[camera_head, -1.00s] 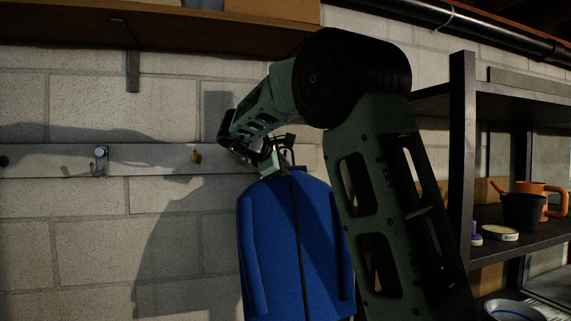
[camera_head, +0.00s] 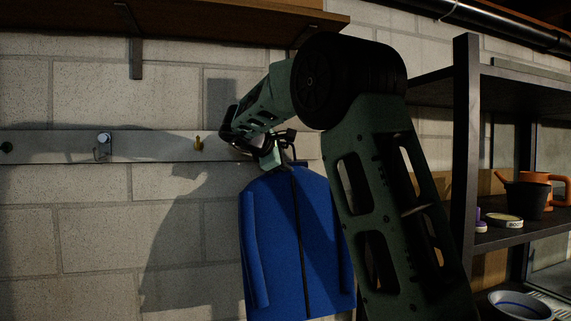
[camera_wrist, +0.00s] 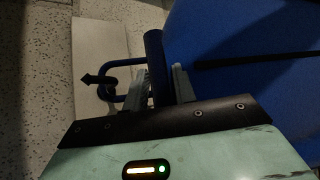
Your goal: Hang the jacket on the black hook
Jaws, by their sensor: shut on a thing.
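The blue jacket (camera_head: 275,240) hangs upright below my gripper (camera_head: 268,153), in front of the wall. In the wrist view, my gripper (camera_wrist: 160,88) is shut on a dark blue bar at the top of the jacket (camera_wrist: 240,85). A dark loop and a black arrow-shaped tip (camera_wrist: 96,79) show beside the left finger, in front of the pale rail. I cannot tell whether the tip is the black hook, or whether the loop touches it. Dark parts also show around the gripper in the head view. Another dark hook (camera_head: 6,147) is at the far left of the rail.
The pale rail (camera_head: 150,147) also carries a silver hook (camera_head: 103,140) and a yellow hook (camera_head: 198,143). A wooden shelf (camera_head: 200,25) runs above. A black rack (camera_head: 466,150) stands at right, with a dark pot (camera_head: 526,199), an orange mug (camera_head: 557,188) and a bowl (camera_head: 518,306).

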